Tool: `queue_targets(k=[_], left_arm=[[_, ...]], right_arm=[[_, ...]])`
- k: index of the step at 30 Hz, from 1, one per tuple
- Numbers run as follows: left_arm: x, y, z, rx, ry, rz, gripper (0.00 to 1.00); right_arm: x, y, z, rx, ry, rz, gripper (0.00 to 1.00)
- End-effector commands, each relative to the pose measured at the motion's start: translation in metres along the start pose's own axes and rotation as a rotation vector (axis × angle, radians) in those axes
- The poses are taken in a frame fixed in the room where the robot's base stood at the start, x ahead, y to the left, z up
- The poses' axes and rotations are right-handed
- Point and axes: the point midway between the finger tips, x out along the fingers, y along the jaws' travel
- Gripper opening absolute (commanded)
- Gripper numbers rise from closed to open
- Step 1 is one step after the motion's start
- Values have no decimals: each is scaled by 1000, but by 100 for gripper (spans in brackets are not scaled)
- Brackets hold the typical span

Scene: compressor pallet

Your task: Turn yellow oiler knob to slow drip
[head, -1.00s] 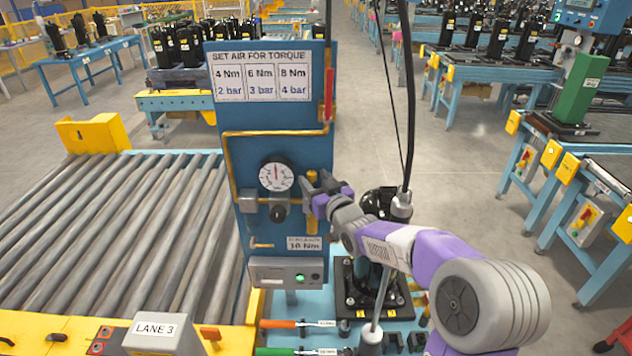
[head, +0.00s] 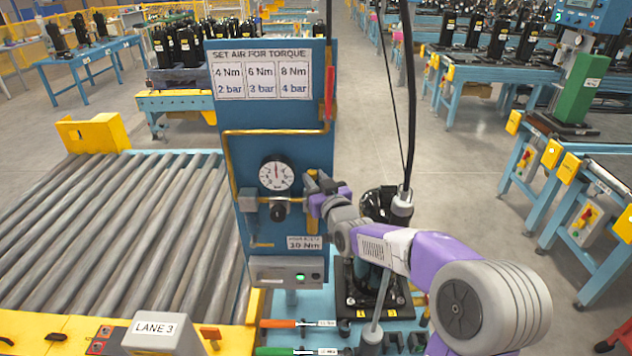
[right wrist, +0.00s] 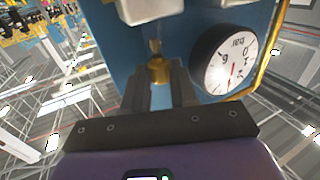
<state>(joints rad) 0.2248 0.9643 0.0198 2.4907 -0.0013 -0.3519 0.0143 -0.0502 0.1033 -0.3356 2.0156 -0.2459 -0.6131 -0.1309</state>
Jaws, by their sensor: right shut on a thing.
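The yellow oiler knob (right wrist: 159,68) shows brass-yellow in the right wrist view, below a small fitting on the blue panel (head: 285,110). My right gripper (head: 311,187) is at the panel's right edge in the head view, just right of the pressure gauge (head: 277,174). In the right wrist view its two dark fingers (right wrist: 158,82) are on either side of the knob and shut on it. The fingers hide part of the knob, and its turn position cannot be read. My left gripper is not in view.
A black regulator knob (head: 279,211) sits under the gauge, close to my right gripper. A torque sign (head: 262,76) tops the panel. A roller conveyor (head: 130,230) lies left. Orange-handled (head: 280,323) and green-handled (head: 275,351) tools lie on the bench below.

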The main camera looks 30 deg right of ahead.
Motion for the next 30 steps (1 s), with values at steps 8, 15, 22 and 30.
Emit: queue_targets(k=[8,15,22,30], left_arm=[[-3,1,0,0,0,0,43],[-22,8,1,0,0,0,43],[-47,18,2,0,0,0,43],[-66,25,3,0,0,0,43]], right_arm=[[0,-6,-1,0,-6,132,0],[1,-8,-3,-4,-13,273,0],[3,-13,-4,-7,-18,437,0],[5,-15,-3,-5,-19,613,0]])
